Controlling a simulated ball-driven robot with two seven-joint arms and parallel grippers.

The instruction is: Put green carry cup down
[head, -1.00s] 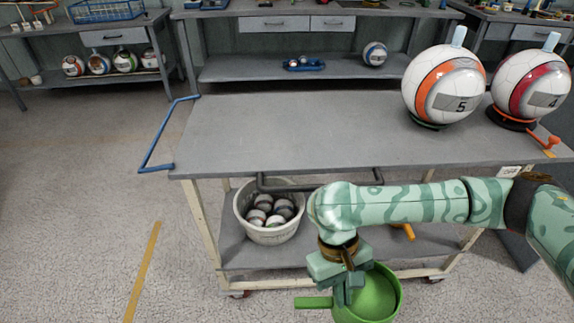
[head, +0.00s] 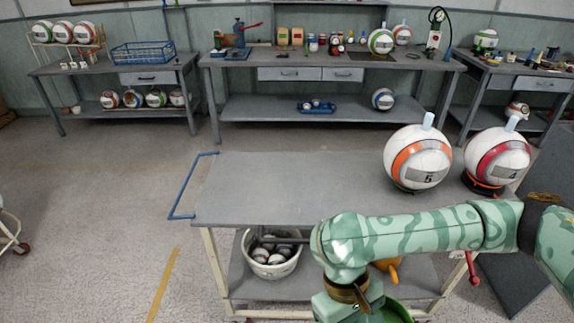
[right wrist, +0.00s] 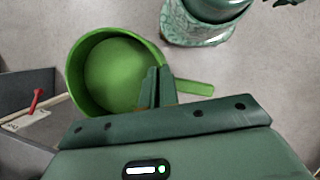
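The green carry cup (right wrist: 110,75) shows in the right wrist view as a round, open cup with a straight handle; it looks empty. My right gripper (right wrist: 155,88) is shut on the cup's wall near the handle. In the head view only a piece of the green cup (head: 398,312) shows at the bottom edge, beside the right gripper, whose fingers are cut off below the frame. The cup hangs in the air in front of the grey cart (head: 290,185). My left gripper is in neither view.
The cart top is bare on its left and middle. A ball marked 5 (head: 417,158) and a ball marked 4 (head: 497,160) stand at its right. A white bucket of balls (head: 270,262) and an orange object (head: 389,268) are on its lower shelf. Workbenches line the back.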

